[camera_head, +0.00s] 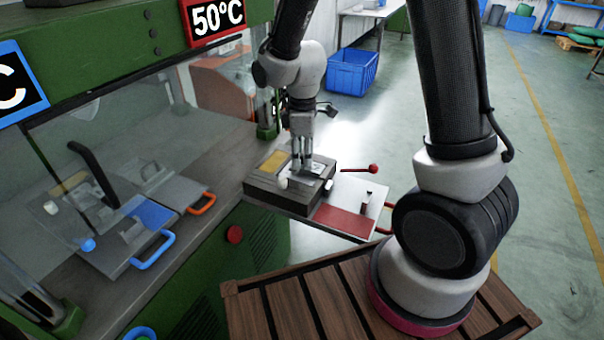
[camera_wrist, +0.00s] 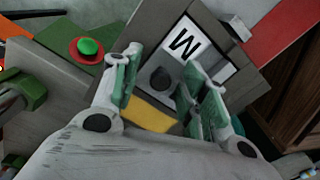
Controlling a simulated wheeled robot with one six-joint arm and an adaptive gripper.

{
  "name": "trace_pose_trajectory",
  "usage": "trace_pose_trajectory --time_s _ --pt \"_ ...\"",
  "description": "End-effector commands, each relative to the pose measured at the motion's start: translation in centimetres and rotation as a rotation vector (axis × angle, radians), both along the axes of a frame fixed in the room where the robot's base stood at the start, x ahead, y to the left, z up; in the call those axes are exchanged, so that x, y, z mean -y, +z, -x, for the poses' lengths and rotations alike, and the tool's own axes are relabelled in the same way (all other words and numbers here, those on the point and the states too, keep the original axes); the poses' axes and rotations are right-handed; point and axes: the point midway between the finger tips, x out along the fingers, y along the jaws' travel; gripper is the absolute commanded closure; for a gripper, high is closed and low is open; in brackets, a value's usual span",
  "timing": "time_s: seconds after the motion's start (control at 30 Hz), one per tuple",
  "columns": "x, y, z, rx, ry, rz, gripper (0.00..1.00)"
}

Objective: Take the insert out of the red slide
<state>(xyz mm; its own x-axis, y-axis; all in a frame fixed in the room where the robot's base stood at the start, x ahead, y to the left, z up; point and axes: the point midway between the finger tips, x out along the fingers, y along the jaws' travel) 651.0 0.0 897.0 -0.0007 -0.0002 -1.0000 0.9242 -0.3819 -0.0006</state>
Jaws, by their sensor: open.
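The red slide (camera_head: 345,219) is a pale tray with a red plate, drawn out at the right of the green machine. A grey mould block (camera_head: 262,194) sits on it; a yellow patch (camera_head: 273,160) shows on its top. My gripper (camera_head: 302,165) points down at the block's top. In the wrist view, my gripper (camera_wrist: 165,68) is open, its green-padded fingers on either side of a dark round knob (camera_wrist: 161,80). The knob, beside a white label with a black letter (camera_wrist: 184,44), appears to belong to the insert. Whether the fingers touch it cannot be told.
A red-ball lever (camera_head: 373,168) sticks out right of the block. A blue-handled slide (camera_head: 150,213) and an orange-handled one (camera_head: 203,204) lie left inside the machine behind clear panels. A wooden slatted platform (camera_head: 330,300) is in front. Open floor lies right.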

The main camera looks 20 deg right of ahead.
Motion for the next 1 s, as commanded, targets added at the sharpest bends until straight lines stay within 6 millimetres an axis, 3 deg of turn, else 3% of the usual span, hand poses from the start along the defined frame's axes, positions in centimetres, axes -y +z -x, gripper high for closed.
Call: trace_pose_trajectory --time_s 0.23,0.47,0.87,1.0 --pt "0.0 -0.1 0.0 0.0 -0.001 0.0 0.58" --pt "0.0 -0.1 0.0 0.0 -0.001 0.0 1.0" --pt "0.0 0.1 -0.1 0.003 -0.001 -0.001 1.0" --pt "0.0 1.7 -0.1 0.006 -0.001 -0.002 1.0"
